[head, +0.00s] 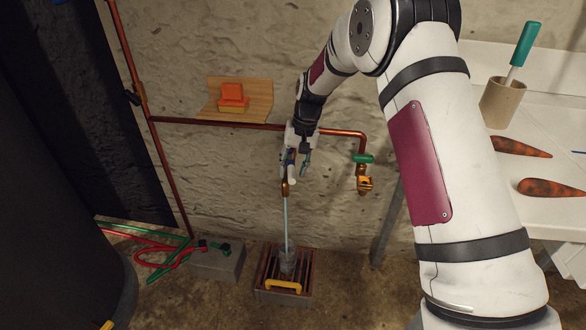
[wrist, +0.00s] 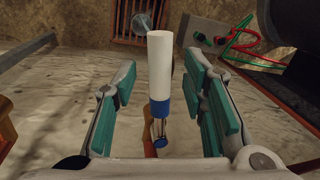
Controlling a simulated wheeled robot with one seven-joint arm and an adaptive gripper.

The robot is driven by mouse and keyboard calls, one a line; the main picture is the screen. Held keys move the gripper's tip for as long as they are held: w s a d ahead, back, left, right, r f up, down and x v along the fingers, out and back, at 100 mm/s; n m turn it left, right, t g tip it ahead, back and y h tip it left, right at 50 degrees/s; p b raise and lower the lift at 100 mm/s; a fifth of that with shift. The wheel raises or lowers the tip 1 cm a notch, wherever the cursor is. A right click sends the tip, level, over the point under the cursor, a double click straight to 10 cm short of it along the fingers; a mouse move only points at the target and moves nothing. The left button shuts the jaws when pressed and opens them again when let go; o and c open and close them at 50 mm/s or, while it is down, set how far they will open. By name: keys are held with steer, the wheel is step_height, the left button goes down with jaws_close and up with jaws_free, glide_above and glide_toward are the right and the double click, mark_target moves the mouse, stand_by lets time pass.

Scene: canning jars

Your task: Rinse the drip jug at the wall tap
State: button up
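A copper wall tap (head: 285,188) runs a thin pale-blue stream of water (head: 286,222) straight down. My gripper (head: 294,160) is up at the tap. In the wrist view my gripper (wrist: 160,85) is open, with its teal pads on both sides of a white tap lever (wrist: 160,62) with a blue collar. Gaps show between pads and lever.
A second tap (head: 363,182) with a green handle hangs to the right. A wooden shelf (head: 258,104) holds orange and yellow blocks. A white table (head: 555,150) stands right; a dark barrel (head: 60,250) stands left.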

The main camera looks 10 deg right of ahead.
step_height(320, 180, up, 11)
steer(key=d, duration=0.2)
steer(key=shift+s+r, duration=0.15)
steer(key=shift+r, duration=0.05)
steer(key=shift+d, duration=0.1)
